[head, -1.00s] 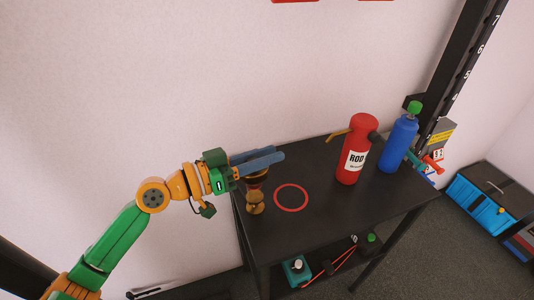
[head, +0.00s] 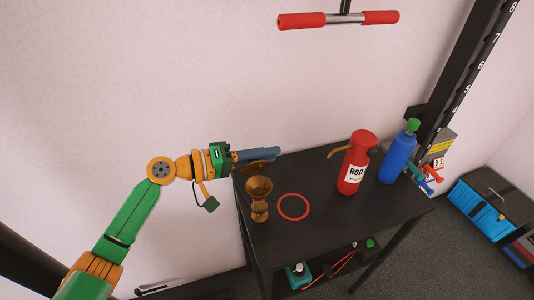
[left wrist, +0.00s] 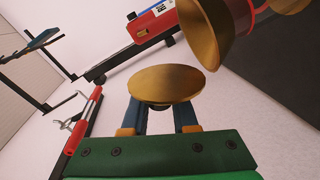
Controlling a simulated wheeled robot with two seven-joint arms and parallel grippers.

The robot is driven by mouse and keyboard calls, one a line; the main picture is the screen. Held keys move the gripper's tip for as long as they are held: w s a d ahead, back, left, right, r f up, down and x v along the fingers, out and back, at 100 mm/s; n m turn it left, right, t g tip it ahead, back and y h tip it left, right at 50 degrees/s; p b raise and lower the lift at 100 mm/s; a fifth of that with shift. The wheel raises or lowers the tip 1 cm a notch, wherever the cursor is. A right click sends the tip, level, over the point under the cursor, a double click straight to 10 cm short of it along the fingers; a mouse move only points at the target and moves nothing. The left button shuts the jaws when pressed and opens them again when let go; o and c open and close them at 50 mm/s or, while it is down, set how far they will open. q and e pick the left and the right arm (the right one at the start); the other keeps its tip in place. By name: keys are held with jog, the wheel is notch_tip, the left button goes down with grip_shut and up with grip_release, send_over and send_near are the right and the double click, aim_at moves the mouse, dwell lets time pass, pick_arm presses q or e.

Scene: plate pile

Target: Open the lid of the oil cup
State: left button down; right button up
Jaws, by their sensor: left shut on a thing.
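The brass oil cup (head: 259,186) stands upright at the left end of the black table, its wide mouth uncovered. Its flared rim also shows at the top of the left wrist view (left wrist: 212,28). My left gripper (head: 262,154) is above and behind the cup, its blue fingers pointing right. It is shut on the round brass lid (left wrist: 166,84), which is clear of the cup. In the head view the lid (head: 258,168) shows just below the fingers, partly hidden. My right gripper is not in view.
A red ring marking (head: 293,207) lies on the black table (head: 330,222) right of the cup. A red bottle (head: 354,172) with a spout and a blue bottle (head: 397,154) stand farther right. A red-handled bar (head: 340,19) hangs on the wall. The table's front middle is clear.

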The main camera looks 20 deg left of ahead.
pick_arm(q)
jog(key=shift+w+a+f+n+g+h+p, duration=0.2)
jog(key=shift+w+n, duration=0.1)
jog(key=shift+n, duration=0.65)
jog(key=shift+w+a+f+n+g+h+p, duration=0.15)
jog(key=shift+w+a+n+g, duration=0.1)
jog(key=shift+n, duration=0.65)
jog(key=shift+w+a+f+n+g+h+p, duration=0.1)
jog(key=shift+w+a+f+n+g+p, duration=0.15)
jog(key=shift+n, duration=0.7)
jog(key=shift+w+d, duration=0.1)
jog(key=c, duration=0.7)
grip_release()
jog(key=b+v, duration=0.2)
jog(key=v, duration=0.5)
